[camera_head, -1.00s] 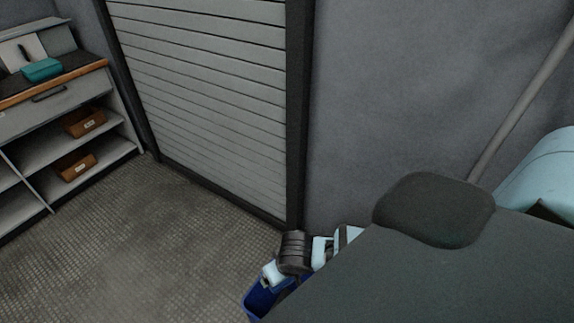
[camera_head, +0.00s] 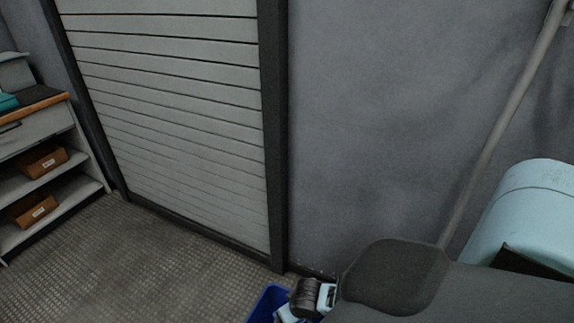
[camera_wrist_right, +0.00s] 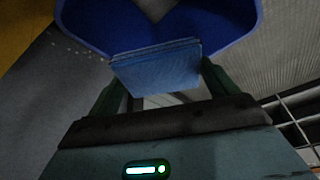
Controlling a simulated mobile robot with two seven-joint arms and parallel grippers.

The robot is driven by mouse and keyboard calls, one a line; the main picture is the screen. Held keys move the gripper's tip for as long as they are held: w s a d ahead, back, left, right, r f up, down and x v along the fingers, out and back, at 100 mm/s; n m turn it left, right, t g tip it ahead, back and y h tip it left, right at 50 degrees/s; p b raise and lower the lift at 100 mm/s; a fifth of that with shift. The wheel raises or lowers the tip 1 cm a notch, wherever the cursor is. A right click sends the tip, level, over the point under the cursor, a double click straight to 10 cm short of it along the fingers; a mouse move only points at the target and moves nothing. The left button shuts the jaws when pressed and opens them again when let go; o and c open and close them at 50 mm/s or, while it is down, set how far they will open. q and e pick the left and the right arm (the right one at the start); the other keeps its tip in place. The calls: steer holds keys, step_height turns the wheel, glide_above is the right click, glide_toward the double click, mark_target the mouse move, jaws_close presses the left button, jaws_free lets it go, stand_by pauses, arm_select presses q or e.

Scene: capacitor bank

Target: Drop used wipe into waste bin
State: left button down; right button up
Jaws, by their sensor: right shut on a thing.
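The blue waste bin (camera_head: 262,304) stands on the floor at the bottom of the head view, partly cut off by the frame edge and hidden by my arm. Its rim and inner walls fill the top of the right wrist view (camera_wrist_right: 226,30). The used wipe (camera_wrist_right: 157,68) is a flat, folded blue piece. My right gripper (camera_wrist_right: 162,78) is shut on it, and the wipe appears over the bin's opening in that view. In the head view the wipe is hidden. My left gripper is not in view.
A grey slatted shutter (camera_head: 170,110) with a dark frame stands behind the bin, beside a grey wall (camera_head: 390,110). Shelves (camera_head: 75,185) with brown boxes (camera_head: 42,160) are at the left. The floor (camera_head: 130,265) between shelves and bin is clear.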

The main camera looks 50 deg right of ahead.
arm_select(q)
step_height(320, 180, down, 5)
steer(key=b, duration=0.5)
steer(key=shift+b, duration=0.3)
arm_select(e)
step_height(320, 180, down, 6)
steer(key=shift+r, duration=0.1)
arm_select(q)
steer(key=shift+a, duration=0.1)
arm_select(e)
steer(key=o, duration=0.6)
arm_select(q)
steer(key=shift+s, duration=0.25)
arm_select(e)
steer(key=shift+o, duration=1)
steer(key=shift+r, duration=0.15)
steer(key=p+v, duration=0.2)
steer(key=v, duration=0.4)
steer(key=shift+s+r, duration=0.15)
steer(key=shift+r, duration=0.15)
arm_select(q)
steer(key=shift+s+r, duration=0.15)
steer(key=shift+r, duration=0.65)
arm_select(e)
steer(key=shift+s+r, duration=0.15)
steer(key=shift+r, duration=0.3)
